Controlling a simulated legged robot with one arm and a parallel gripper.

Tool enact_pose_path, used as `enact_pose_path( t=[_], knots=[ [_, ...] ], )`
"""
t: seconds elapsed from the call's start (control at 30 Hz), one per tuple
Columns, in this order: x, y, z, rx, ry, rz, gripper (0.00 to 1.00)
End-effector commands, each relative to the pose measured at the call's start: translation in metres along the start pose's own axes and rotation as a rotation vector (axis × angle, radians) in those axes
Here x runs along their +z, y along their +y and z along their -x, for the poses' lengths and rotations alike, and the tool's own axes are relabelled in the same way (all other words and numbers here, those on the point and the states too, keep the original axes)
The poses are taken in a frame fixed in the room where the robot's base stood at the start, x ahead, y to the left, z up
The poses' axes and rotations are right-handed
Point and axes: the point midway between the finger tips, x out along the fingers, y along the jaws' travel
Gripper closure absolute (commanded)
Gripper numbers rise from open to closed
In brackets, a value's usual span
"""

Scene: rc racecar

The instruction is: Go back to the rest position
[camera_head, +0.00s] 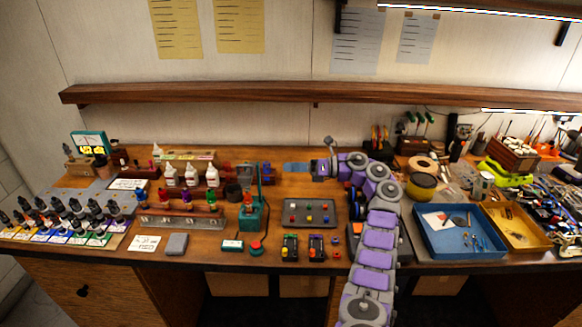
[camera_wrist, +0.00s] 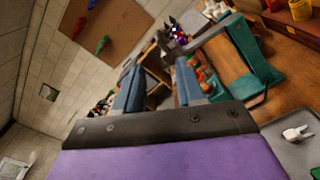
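My arm rises from the bottom of the head view, bends above the bench and points left. My gripper (camera_head: 296,167) is at its end, above the back middle of the workbench (camera_head: 300,185). In the wrist view its two blue-grey fingers (camera_wrist: 160,82) stand apart with nothing held between them. Beyond them the wrist view shows a teal stand (camera_wrist: 250,60), a cork board and a tiled wall, all tilted. The teal stand also shows in the head view (camera_head: 252,213), left of my arm. My gripper appears clear of the things below.
A dark tray with coloured pieces (camera_head: 306,212) lies left of my arm. A blue tray (camera_head: 462,253) and a yellow tray (camera_head: 535,243) lie to its right. Several dropper bottles (camera_head: 75,207) crowd the left end. A wooden shelf (camera_head: 250,95) runs along the back wall.

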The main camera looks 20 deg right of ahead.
Motion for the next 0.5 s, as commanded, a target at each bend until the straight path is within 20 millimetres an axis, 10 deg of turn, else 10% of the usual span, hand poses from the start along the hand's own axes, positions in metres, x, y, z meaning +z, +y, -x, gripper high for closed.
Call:
enact_pose_path(
  t=[0.27,0.5],
  knots=[
    [0.007,0.001,0.003,0.001,-0.018,-0.003,0.62],
    [0.104,0.023,0.008,0.020,-0.263,-0.060,0.62]
  ],
)
